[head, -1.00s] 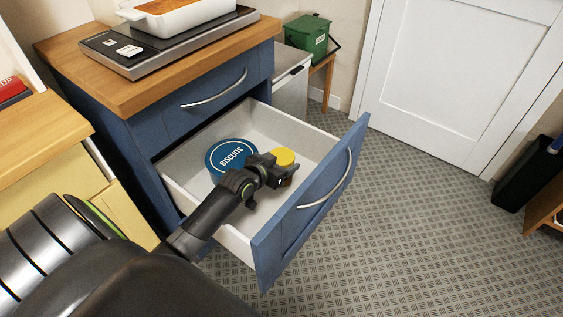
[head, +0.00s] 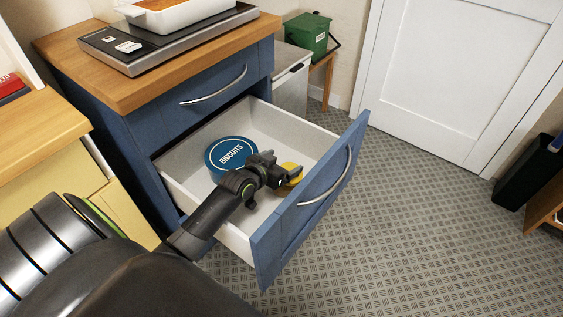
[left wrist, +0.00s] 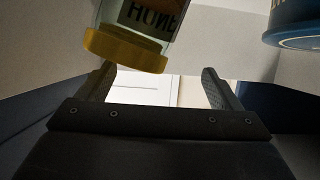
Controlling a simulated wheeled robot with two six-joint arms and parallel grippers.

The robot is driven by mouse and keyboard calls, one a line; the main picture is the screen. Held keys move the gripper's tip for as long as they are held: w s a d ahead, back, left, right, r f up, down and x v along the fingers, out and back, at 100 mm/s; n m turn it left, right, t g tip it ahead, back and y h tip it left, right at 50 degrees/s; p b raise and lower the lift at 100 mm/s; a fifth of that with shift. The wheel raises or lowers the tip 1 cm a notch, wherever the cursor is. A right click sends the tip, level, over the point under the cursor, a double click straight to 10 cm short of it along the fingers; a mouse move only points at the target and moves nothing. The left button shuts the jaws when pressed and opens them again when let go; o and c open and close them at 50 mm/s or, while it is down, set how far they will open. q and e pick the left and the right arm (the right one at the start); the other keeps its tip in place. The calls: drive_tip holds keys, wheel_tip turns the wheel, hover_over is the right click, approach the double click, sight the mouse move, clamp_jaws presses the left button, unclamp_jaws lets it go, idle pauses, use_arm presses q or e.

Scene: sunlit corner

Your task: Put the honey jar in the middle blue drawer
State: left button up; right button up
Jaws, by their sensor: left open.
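The honey jar (head: 292,170), with a yellow lid, is inside the open blue drawer (head: 319,205), near its front; my gripper hides part of it. In the left wrist view the jar (left wrist: 150,22) shows its "HONE" label and yellow lid, tilted in the picture, just beyond the fingertips and to the left. I cannot tell whether it touches a finger or whether it stands upright. My left gripper (head: 284,178) is open, reaching down into the drawer beside the jar; its two fingers (left wrist: 158,85) stand apart. My right gripper is not in view.
A round blue biscuits tin (head: 230,154) lies in the drawer behind my gripper. A shut blue drawer (head: 215,97) is above. A warming tray (head: 130,50) with a white dish (head: 185,18) sits on the wooden top.

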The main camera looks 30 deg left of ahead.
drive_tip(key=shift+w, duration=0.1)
use_arm(q)
drive_tip(key=shift+r, duration=0.25)
drive_tip(key=shift+s+r+p, duration=0.15)
drive_tip(key=shift+r+p, duration=0.35)
drive_tip(key=shift+r, duration=0.05)
drive_tip(key=p+v, duration=0.1)
drive_tip(key=v, duration=0.6)
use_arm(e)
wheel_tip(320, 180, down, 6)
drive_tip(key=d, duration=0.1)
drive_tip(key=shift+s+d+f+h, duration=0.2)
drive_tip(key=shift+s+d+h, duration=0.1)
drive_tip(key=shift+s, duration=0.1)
use_arm(q)
drive_tip(key=shift+s, duration=0.1)
